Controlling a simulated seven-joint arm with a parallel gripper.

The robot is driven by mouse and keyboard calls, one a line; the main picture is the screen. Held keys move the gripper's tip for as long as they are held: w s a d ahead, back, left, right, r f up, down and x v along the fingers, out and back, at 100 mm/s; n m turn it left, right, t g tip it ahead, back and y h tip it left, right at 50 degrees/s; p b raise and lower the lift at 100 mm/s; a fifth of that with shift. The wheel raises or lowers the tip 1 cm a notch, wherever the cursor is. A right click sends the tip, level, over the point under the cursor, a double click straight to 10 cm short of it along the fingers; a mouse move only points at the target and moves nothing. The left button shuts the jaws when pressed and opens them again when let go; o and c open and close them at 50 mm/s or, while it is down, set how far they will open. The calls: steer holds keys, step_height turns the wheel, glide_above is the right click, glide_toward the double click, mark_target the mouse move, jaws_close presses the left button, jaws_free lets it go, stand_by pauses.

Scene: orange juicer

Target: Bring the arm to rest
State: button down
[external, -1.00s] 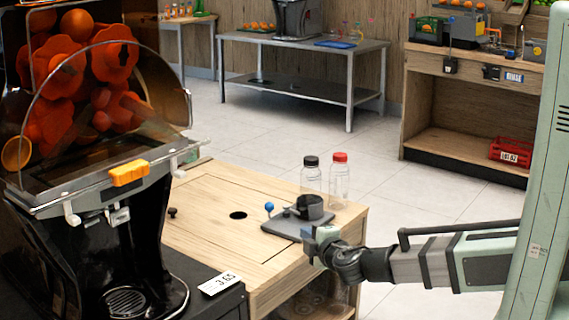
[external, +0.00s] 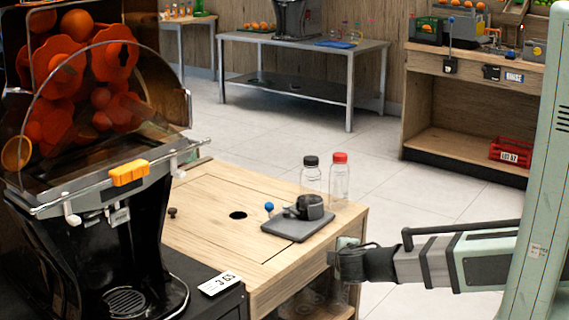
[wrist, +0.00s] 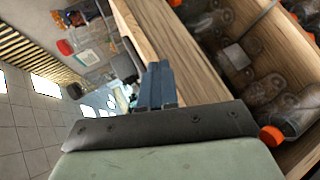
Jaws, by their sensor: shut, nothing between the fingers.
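My arm reaches in from the right in the external view. My gripper (external: 333,258) is at the front right edge of the wooden counter (external: 205,195), just outside it, and apart from the grey board (external: 298,229). In the wrist view the two blue-grey fingers (wrist: 157,85) are together with nothing between them, beside the counter's wooden edge (wrist: 190,50). The board carries a black round holder (external: 309,207) and a blue knob (external: 269,207).
Behind the board stand a black-capped bottle (external: 311,175) and a red-capped bottle (external: 340,180). The orange juicer (external: 100,190) fills the left. The wrist view shows several bottles (wrist: 290,115) on the shelf under the counter. Floor (external: 440,205) beyond the counter is clear.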

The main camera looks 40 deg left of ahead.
steer(key=w+d+f+m+g+h, duration=0.35)
steer(key=d+f, duration=0.35)
steer(key=d, duration=0.3)
steer(key=w+d+f+m+g+h, duration=0.2)
steer(key=d+f+m+g+h, duration=0.15)
steer(key=d+f, duration=0.5)
steer(key=w+d+f+m+g+h, duration=0.25)
steer(key=d+f+h, duration=0.3)
steer(key=d, duration=0.65)
steer(key=w+d+f+m+g+y, duration=0.1)
steer(key=d+m, duration=0.4)
steer(key=d, duration=0.7)
steer(key=w+d+f+m+g+y, duration=0.1)
steer(key=d+f+m+g, duration=0.3)
steer(key=d, duration=0.7)
steer(key=w+d+f+m+g+y, duration=0.1)
steer(key=d+m, duration=0.5)
steer(key=d, duration=0.6)
step_height(320, 180, down, 2)
steer(key=shift+w+d+f+g+y, duration=0.15)
steer(key=shift+d+g+y, duration=0.2)
steer(key=shift+g+y, duration=0.35)
